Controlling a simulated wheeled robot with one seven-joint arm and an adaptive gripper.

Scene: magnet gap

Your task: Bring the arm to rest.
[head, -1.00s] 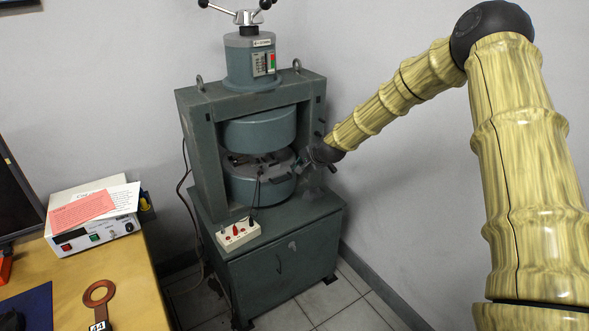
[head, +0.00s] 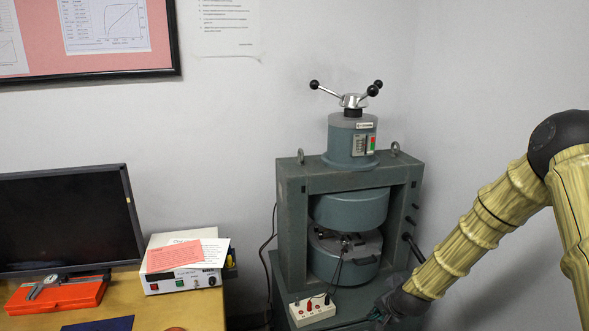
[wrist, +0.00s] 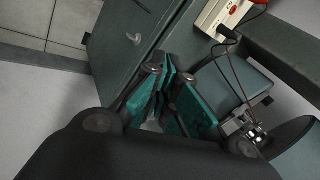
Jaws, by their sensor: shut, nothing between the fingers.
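My gripper (head: 384,310) is low at the right front of the magnet, in front of the cabinet top, apart from the gap. In the wrist view its teal-padded fingers (wrist: 171,98) are together with nothing held. My arm, in a yellow ribbed sleeve, reaches in from the right edge. The magnet (head: 291,215) is a grey-green frame with an upper pole (head: 350,210) and a lower pole (head: 338,270). Small parts lie in the gap between the poles; their details are too small to tell.
The magnet's cabinet (wrist: 115,60) stands below my fingers in the wrist view. A white terminal box (head: 312,311) with cables sits at its front edge. A desk (head: 205,310) with a monitor (head: 70,220) and white instrument (head: 185,275) is at left. Bare wall lies right.

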